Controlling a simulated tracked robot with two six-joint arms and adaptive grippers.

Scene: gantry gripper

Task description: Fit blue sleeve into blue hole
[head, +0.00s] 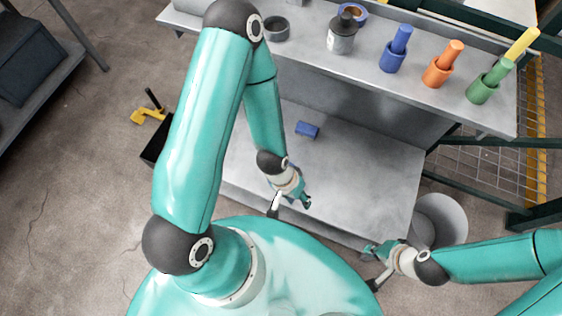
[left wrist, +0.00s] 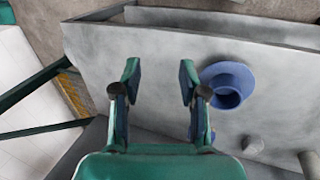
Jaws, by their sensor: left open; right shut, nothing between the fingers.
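A small blue piece (head: 307,130), seemingly the sleeve, lies on the lower grey table beyond my left gripper. In the left wrist view, a blue flanged round part (left wrist: 229,84) with an open bore sits on a grey surface, right of the fingers; I cannot tell whether it is the same piece. My left gripper (head: 289,206) is open and empty above the near part of the table. Its spread fingers show in the left wrist view (left wrist: 158,75), apart from the blue part. My right gripper (head: 374,268) is shut and empty near the table's front right corner. No blue hole is clearly identifiable in the head view.
The raised grey shelf (head: 310,65) holds a dark bottle (head: 342,35), a blue peg in a holder (head: 393,58), an orange one (head: 437,70) and a green one (head: 484,87). A grey bin (head: 443,217) stands beside the table. Much of the lower table is clear.

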